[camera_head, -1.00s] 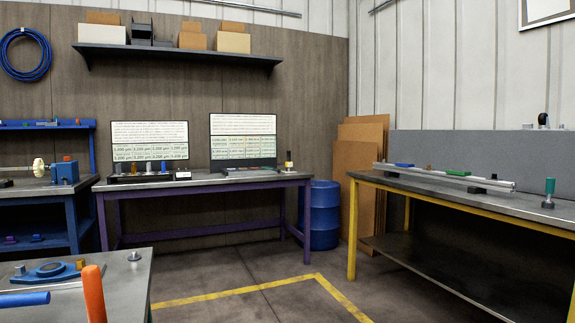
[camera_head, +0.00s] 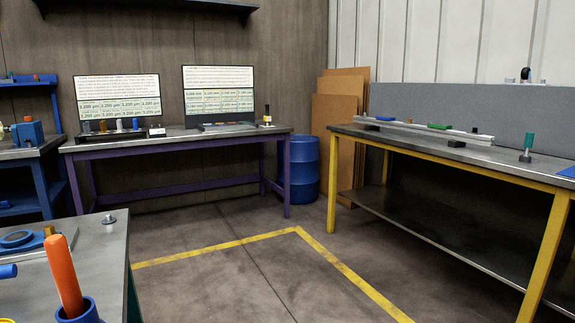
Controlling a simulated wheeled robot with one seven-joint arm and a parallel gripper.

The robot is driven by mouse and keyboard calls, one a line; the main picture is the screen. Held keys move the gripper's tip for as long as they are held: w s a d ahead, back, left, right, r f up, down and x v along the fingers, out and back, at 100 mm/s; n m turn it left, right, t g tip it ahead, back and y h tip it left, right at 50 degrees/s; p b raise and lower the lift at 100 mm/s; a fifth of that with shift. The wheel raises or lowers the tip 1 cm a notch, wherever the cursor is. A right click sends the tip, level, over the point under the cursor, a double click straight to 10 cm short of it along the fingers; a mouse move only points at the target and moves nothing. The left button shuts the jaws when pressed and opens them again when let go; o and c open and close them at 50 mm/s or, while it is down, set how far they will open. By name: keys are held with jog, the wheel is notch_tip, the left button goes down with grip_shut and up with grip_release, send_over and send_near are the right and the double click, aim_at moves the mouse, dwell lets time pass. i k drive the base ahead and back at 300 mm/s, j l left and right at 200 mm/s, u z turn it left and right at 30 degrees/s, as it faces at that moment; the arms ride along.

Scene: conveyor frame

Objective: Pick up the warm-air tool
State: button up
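I cannot pick out the warm-air tool for certain in the head view. An orange rounded handle (camera_head: 65,275) stands tilted in a blue round holder (camera_head: 82,311) on the near-left bench, cut off by the lower edge. A green-topped upright tool (camera_head: 528,143) stands on the yellow-legged bench at the right. A long light rail (camera_head: 420,129) lies on that bench with a green piece (camera_head: 440,126) on it. My gripper is not in view.
The near-left bench (camera_head: 112,244) and the yellow-legged bench (camera_head: 480,157) flank open floor (camera_head: 255,265) with yellow lines. A purple-framed bench (camera_head: 180,143) with two screens stands at the back. A blue barrel (camera_head: 303,170) and brown boards (camera_head: 338,100) stand beside it.

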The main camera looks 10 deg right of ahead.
aim_at(267, 119)
jog(key=i, duration=4.25)
